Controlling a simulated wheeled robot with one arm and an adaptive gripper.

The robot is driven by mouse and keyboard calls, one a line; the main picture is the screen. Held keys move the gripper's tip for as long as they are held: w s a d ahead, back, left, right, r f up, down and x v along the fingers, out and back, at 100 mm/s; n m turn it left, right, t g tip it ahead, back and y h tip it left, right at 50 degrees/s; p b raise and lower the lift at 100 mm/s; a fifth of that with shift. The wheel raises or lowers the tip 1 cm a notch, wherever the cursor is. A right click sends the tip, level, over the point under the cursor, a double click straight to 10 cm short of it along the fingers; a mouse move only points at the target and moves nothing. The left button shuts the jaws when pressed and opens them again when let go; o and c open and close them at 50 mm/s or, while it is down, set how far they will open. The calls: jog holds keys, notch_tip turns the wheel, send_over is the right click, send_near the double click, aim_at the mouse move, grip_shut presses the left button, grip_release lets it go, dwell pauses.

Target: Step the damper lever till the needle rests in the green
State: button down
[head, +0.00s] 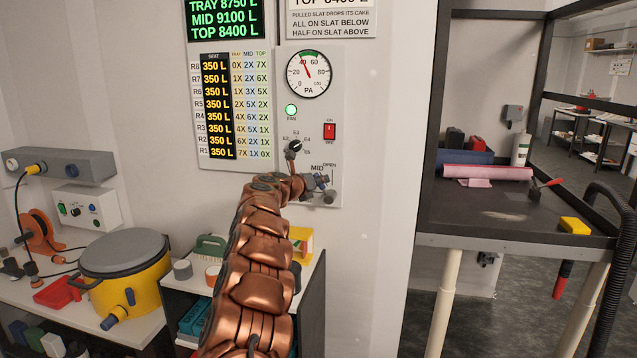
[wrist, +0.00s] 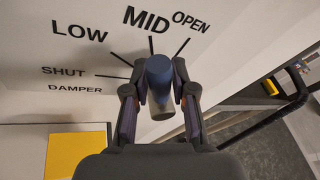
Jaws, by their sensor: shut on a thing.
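The damper lever (wrist: 159,72) shows in the wrist view as a blue-grey rounded handle just below the MID mark. My gripper (wrist: 160,88) is shut on it, one finger on each side. In the head view my gripper (head: 318,182) is at the lower part of the wall panel, by the MID and OPEN labels, and largely hides the lever. The round PA gauge (head: 308,74) has a green band along its top. Its red needle leans up and left, close to the left end of the green; whether it touches the band is too small to tell.
A lit green fan lamp (head: 291,110), a selector knob (head: 295,147) and a red switch (head: 330,130) sit just above my gripper. A yellow pot (head: 122,270) and a shelf unit stand below left. A dark bench (head: 510,205) is at the right.

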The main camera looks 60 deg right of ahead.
jog(key=c, duration=0.9)
grip_release()
jog(key=shift+a, duration=0.1)
jog(key=shift+w+a+r, duration=0.1)
jog(key=shift+a+r, duration=0.25)
jog(key=shift+a, duration=1.6)
jog(key=shift+w+a+r, duration=0.15)
jog(key=shift+a+r, duration=0.25)
jog(key=shift+a, duration=1.55)
jog(key=shift+w+a+r, duration=0.1)
jog(key=shift+a+r, duration=0.25)
jog(key=shift+a, duration=1.6)
